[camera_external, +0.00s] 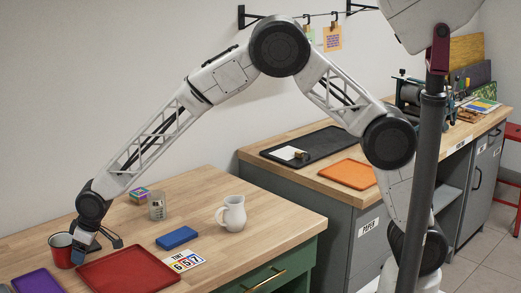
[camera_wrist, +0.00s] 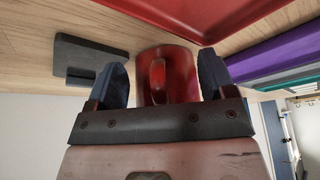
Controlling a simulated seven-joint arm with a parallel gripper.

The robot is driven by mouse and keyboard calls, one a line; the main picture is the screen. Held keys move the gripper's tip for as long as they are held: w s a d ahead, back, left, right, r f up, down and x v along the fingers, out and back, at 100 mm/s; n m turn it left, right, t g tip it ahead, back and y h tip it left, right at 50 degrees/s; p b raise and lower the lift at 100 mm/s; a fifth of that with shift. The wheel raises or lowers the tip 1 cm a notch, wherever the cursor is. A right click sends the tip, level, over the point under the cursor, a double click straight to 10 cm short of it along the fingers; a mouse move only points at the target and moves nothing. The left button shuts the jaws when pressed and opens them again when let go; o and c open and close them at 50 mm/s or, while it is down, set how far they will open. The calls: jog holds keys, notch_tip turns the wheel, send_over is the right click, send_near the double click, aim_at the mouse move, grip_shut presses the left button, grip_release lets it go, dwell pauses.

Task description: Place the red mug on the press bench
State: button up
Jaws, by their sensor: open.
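The red mug (camera_external: 61,250) stands on the near wooden table at the left, beside the red tray. In the wrist view the mug (camera_wrist: 166,75) sits between the two blue fingers of my gripper (camera_wrist: 163,68), with its handle facing the camera. My gripper (camera_external: 77,257) is open, with a finger on each side of the mug; I cannot tell whether either touches it. The grey bench with a wooden top (camera_external: 310,169) stands behind at the right. A dark press (camera_external: 410,92) stands at its far end.
The red tray (camera_external: 130,268) and purple tray (camera_external: 38,281) lie near the mug. A blue block (camera_external: 177,237), number card (camera_external: 184,261), white pitcher (camera_external: 232,214), glass (camera_external: 157,206) and colored cube (camera_external: 139,195) share the table. A black tray (camera_external: 333,143) and orange mat (camera_external: 348,174) occupy the bench.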

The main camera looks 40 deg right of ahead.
dwell(0.3)
grip_shut()
dwell(0.3)
